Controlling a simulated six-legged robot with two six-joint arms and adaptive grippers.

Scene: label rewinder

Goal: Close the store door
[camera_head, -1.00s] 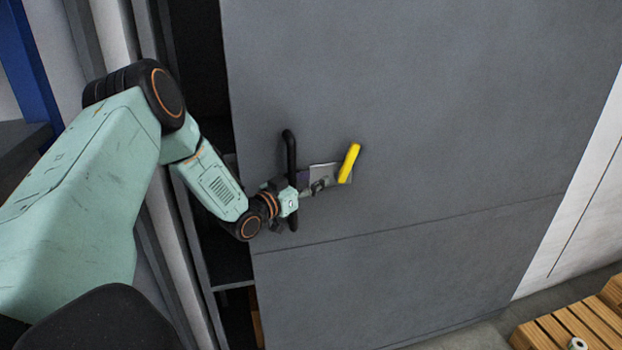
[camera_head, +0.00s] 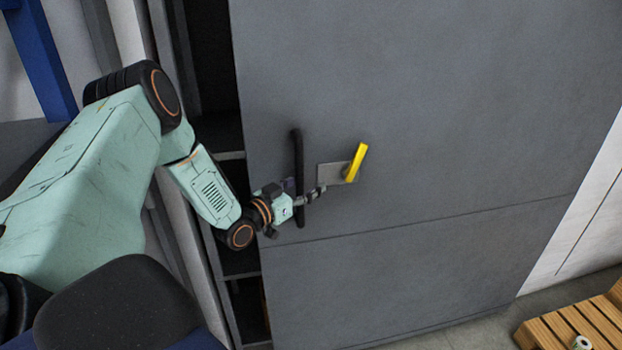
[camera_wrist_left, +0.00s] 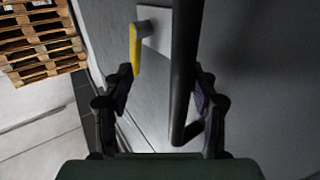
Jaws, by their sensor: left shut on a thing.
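The store door (camera_head: 450,110) is a large grey panel, standing ajar with a dark gap along its left edge in the head view. It bears a vertical black bar handle (camera_head: 298,155) and, right of it, a yellow lever (camera_head: 357,160) on a small grey plate. My left gripper (camera_head: 304,197) is shut on the black handle, at its lower part. In the left wrist view the handle (camera_wrist_left: 185,70) runs between the two fingers, and the yellow lever (camera_wrist_left: 136,48) stands beyond the left finger. The right gripper is not in view.
Dark shelves (camera_head: 228,190) show inside the gap on the left. A wooden pallet (camera_head: 575,325) with a small white roll (camera_head: 582,343) lies on the floor at lower right. Stacked pallets (camera_wrist_left: 40,45) show in the left wrist view. A blue post (camera_head: 42,60) stands at upper left.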

